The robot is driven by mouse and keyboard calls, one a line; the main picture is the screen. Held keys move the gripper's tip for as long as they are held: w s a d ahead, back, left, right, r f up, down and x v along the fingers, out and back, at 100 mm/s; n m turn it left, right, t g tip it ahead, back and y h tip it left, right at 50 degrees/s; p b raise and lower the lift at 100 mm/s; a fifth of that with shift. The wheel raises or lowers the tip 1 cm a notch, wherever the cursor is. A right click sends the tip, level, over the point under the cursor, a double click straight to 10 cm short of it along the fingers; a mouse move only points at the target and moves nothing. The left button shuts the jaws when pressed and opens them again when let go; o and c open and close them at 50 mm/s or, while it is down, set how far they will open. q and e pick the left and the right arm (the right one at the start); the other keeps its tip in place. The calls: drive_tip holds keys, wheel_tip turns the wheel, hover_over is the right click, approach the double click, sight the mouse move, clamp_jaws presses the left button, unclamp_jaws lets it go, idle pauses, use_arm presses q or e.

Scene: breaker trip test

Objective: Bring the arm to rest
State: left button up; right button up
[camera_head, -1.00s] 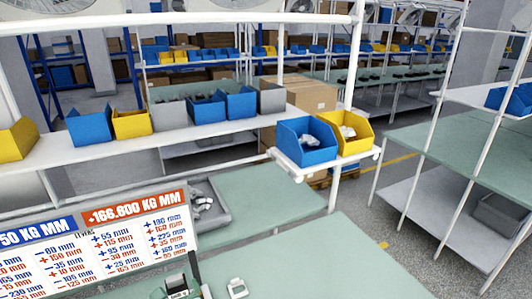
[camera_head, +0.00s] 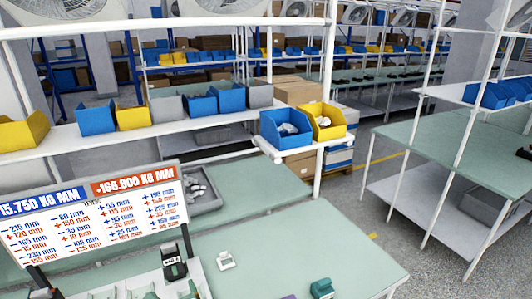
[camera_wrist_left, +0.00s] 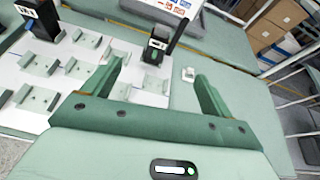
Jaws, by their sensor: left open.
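My left gripper (camera_wrist_left: 159,72) is open in the left wrist view, with nothing between its two green fingers. It hangs over a white panel (camera_wrist_left: 150,98) that carries several grey-green holders (camera_wrist_left: 88,38). A black device (camera_wrist_left: 155,50) with a small display stands beyond the fingers; it also shows in the head view (camera_head: 173,262). A small white part (camera_wrist_left: 188,74) lies on the green bench to its right and shows in the head view (camera_head: 225,260). I cannot make out my left gripper for sure in the head view. My right gripper is not in view.
A sign board (camera_head: 95,215) with number lists stands over the bench's left side. A grey tray (camera_head: 202,190) lies behind it. A green and black object (camera_head: 322,288) sits near the bench's front edge. Blue (camera_head: 285,130) and yellow bins (camera_head: 325,122) stand on a shelf. The bench's middle is mostly clear.

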use_arm(q)
drive_tip(key=s+a+r+n+g+h, duration=0.15)
drive_tip(key=s+a+n, duration=0.25)
drive_tip(key=s+n, duration=0.6)
drive_tip(key=s+a+r+n+g, duration=0.25)
drive_tip(key=s+n, duration=0.55)
drive_tip(key=n, duration=0.4)
drive_tip(key=s+d+f+n+g+h+b, duration=0.2)
drive_tip(key=f+b, duration=0.5)
drive_tip(key=f, duration=1.5)
drive_tip(key=s+d+f+m+g+h+b, duration=0.2)
drive_tip(key=f+b, duration=0.5)
drive_tip(key=f, duration=1.5)
drive_tip(key=s+f+n+g+b, duration=0.3)
drive_tip(key=s+f+b, duration=0.7)
drive_tip(key=s+f, duration=1)
wheel_tip(320, 180, down, 3)
drive_tip(key=shift+s+a+f+n, duration=0.2)
drive_tip(key=shift+n, duration=0.2)
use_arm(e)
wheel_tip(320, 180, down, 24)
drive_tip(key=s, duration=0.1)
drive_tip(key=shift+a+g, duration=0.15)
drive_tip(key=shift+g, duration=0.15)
